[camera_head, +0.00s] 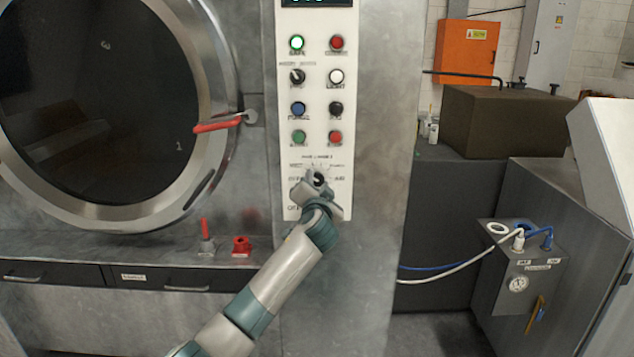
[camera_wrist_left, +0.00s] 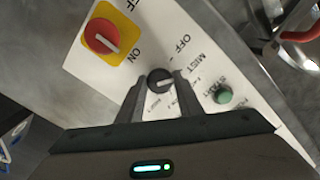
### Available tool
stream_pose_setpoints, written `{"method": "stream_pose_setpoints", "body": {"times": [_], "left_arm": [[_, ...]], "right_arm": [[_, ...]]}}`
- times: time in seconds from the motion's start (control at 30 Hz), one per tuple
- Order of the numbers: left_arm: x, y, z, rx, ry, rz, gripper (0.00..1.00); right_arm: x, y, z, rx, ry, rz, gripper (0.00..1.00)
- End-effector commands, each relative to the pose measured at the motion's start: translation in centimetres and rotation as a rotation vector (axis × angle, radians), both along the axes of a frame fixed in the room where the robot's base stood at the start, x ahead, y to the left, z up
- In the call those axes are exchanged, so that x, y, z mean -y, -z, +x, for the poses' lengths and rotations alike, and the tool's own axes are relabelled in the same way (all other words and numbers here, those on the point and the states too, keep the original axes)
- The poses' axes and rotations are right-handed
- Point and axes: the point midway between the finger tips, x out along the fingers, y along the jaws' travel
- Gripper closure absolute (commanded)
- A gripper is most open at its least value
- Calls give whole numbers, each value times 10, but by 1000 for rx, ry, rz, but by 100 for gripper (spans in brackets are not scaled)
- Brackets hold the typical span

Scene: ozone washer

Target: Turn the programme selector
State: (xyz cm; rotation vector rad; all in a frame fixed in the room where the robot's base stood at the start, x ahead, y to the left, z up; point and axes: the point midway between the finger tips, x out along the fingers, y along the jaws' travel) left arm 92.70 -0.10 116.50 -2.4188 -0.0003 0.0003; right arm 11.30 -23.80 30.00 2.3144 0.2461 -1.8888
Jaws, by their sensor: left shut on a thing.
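The programme selector is a small black knob (camera_head: 318,178) low on the white control panel (camera_head: 285,110). It also shows in the left wrist view (camera_wrist_left: 159,79), with printed position labels around it. My left gripper (camera_head: 319,182) is at the panel, its fingers on either side of the knob and shut on it. The wrist view shows the fingertips (camera_wrist_left: 158,86) at the knob's sides. The knob's white pointer line points to the right in the wrist view. In the head view my gripper covers the labels below the knob. My right gripper is not in view.
Several buttons and a smaller selector (camera_head: 297,76) sit above on the panel. A red-and-yellow switch (camera_wrist_left: 103,35) and a green button (camera_wrist_left: 222,94) flank the knob in the wrist view. A round door (camera_head: 110,100) with a red handle (camera_head: 218,126) is at left.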

Motion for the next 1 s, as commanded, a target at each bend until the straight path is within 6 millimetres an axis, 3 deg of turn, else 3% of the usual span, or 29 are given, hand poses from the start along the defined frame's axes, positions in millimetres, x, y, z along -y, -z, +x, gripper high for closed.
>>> {"method": "stream_pose_setpoints", "body": {"times": [0.33,1.0], "left_arm": [[0,-1,0,-2,-1,333,90],[0,-2,0,-2,2,969,90]], "right_arm": [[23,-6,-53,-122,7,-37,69],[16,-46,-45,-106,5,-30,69]]}}
